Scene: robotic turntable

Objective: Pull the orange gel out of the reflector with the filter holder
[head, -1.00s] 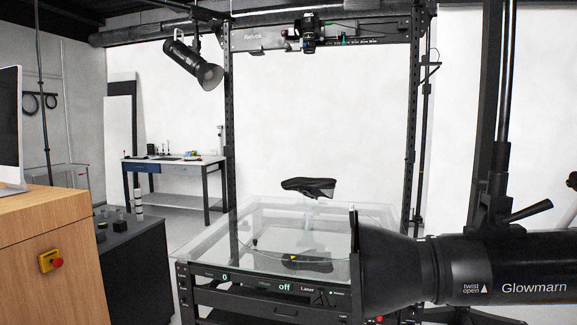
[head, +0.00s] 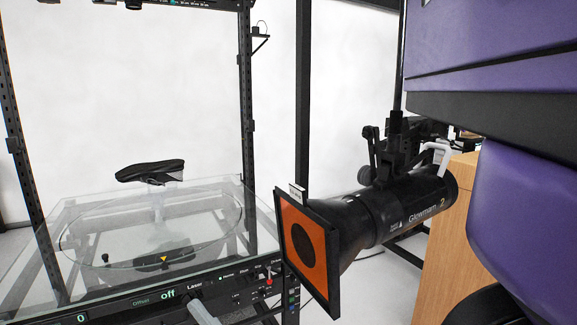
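The orange gel (head: 291,221) sits in a square black filter holder (head: 334,262) at the front of the black reflector (head: 354,226). A dark round patch shows in the middle of the gel. A small pale tab (head: 298,192) stands up at the holder's top edge. The reflector belongs to a black studio light (head: 415,207) marked Glowmarn 2, held by a black bracket.
The glass turntable (head: 90,222) stands at left, with a black shoe (head: 150,171) held above it on a support. A wooden cabinet (head: 449,255) stands behind the light.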

